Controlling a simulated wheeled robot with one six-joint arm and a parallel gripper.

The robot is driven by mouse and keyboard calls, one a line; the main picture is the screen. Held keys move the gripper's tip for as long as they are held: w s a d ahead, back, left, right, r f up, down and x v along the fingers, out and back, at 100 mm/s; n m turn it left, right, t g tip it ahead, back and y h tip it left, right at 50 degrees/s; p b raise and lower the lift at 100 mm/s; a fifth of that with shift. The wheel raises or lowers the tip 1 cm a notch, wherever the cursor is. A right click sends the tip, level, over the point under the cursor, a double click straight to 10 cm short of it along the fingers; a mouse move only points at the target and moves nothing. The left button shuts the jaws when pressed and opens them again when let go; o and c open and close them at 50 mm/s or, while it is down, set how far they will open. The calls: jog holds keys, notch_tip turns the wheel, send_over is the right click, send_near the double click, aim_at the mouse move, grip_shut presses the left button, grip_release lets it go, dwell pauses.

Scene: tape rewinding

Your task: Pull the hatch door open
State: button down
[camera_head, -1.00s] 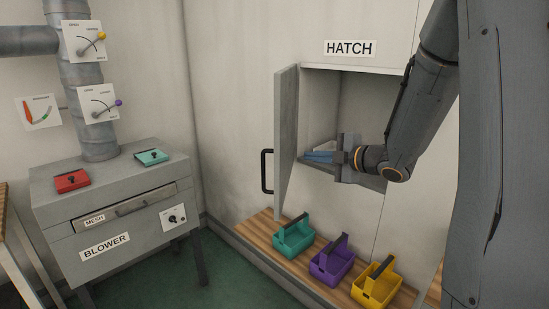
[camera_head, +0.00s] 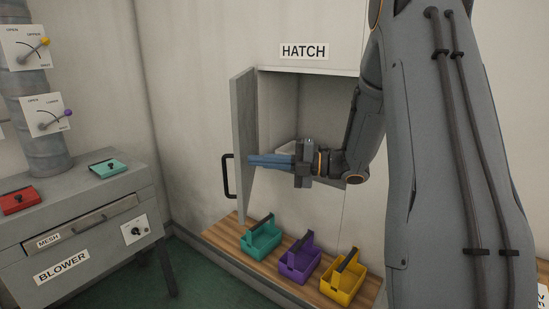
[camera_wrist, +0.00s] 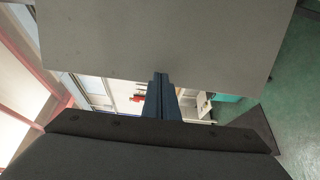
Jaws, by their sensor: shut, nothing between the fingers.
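The hatch door (camera_head: 244,140) is a grey panel hinged at the left of the hatch opening, and it stands swung well out from the wall. Its black handle (camera_head: 228,177) is on the outer face, on the left. My gripper (camera_head: 252,160) is shut and empty, with its blue fingers pointing left at the inner face of the door. I cannot tell whether the fingertips touch it. In the wrist view the shut fingers (camera_wrist: 160,82) reach up to the edge of a large grey panel, the door (camera_wrist: 165,40).
The hatch recess (camera_head: 310,105) lies open behind my arm. Teal (camera_head: 262,240), purple (camera_head: 298,262) and yellow (camera_head: 342,280) caddies stand on a wooden shelf below. The blower (camera_head: 80,240) is at the left.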

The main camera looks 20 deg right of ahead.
aim_at(242, 159)
jog(key=p+x, duration=0.2)
jog(key=x, duration=0.5)
jog(key=shift+p, duration=0.3)
